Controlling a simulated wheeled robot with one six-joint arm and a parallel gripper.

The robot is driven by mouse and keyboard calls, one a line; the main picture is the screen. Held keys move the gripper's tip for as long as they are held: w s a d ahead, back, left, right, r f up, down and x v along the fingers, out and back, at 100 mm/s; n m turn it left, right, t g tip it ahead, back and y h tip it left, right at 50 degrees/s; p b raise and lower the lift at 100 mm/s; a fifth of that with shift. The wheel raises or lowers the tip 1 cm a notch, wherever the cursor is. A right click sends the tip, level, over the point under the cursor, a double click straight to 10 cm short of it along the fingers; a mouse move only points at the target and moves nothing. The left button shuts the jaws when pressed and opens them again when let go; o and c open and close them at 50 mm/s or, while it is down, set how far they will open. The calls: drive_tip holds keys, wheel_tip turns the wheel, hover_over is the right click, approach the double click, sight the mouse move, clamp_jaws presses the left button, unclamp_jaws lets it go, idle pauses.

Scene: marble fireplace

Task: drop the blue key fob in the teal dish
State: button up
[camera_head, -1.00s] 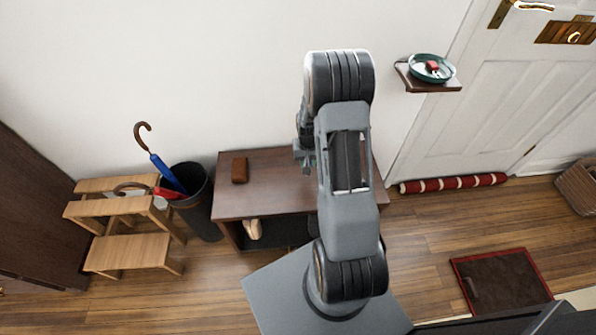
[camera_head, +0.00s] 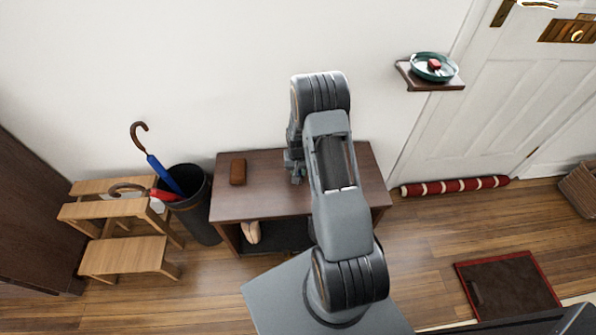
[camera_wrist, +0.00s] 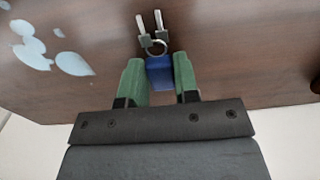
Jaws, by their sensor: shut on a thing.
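The blue key fob (camera_wrist: 160,72) shows in the wrist view, with a metal ring and two keys at its far end. My gripper (camera_wrist: 160,76) has its green fingers on either side of the fob and is shut on it, over the brown bench top (camera_wrist: 230,50). In the head view my gripper (camera_head: 296,175) is low at the bench top, and the fob cannot be made out there. The teal dish (camera_head: 421,70) sits on a small wall shelf at the upper right, with a red and white item (camera_head: 434,64) in it.
A brown wallet-like item (camera_head: 238,171) lies on the bench (camera_head: 262,205). The wall shelf (camera_head: 425,85) is beside the white door (camera_head: 500,110). A dark umbrella bin (camera_head: 203,220) and a wooden step stool (camera_head: 125,256) stand left. Pale flat shapes (camera_wrist: 72,64) show on the bench top in the wrist view.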

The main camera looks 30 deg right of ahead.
drive_tip(key=shift+f, duration=0.15)
drive_tip(key=o, duration=0.9)
